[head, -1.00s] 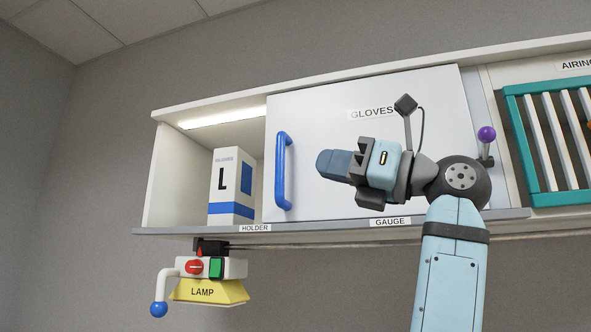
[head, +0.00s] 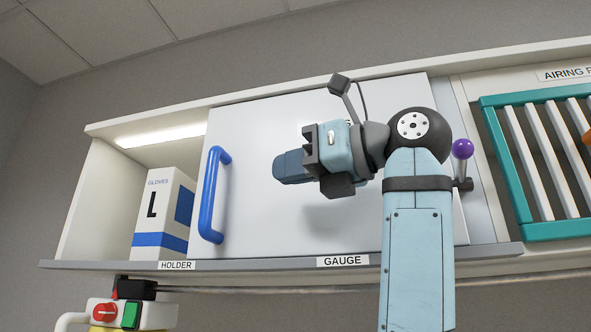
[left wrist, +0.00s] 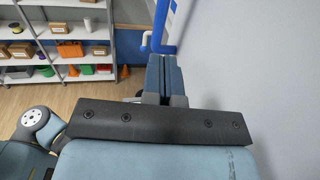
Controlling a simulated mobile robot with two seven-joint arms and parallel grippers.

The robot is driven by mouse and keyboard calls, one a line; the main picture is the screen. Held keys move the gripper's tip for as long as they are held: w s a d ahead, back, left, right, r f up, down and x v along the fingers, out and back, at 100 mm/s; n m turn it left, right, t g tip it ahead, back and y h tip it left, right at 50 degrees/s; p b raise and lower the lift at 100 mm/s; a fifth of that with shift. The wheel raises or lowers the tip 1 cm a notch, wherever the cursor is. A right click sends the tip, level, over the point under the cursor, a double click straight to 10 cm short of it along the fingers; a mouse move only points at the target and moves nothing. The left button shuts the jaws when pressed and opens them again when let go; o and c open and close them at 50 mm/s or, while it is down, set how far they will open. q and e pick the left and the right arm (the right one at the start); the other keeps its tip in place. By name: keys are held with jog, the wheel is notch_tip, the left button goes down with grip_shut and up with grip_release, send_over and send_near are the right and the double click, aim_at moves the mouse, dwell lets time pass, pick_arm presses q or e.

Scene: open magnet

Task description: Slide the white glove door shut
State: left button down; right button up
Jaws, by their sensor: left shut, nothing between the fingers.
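The white glove door (head: 265,140) is a flat panel in the wall cabinet. A gap is open to its left, where a glove box (head: 160,215) stands. The blue bar handle (head: 211,195) is upright near the door's left edge. It also shows in the left wrist view (left wrist: 169,28), beyond my fingertips. My left gripper (head: 279,167) is shut and empty, in front of the door and right of the handle, pointing left towards it. Its closed fingers (left wrist: 165,75) run alongside the white door surface in the left wrist view, apart from the handle. My right gripper is out of view.
A purple-knobbed lever (head: 462,150) stands right of the door, beside my arm. A teal-framed rack (head: 497,165) is farther right.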

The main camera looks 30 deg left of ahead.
aim_at(215, 186)
pick_arm(q)
jog(key=a+p, duration=0.2)
jog(key=a, duration=0.8)
jog(key=shift+s+a, duration=0.1)
jog(key=shift+a, duration=0.3)
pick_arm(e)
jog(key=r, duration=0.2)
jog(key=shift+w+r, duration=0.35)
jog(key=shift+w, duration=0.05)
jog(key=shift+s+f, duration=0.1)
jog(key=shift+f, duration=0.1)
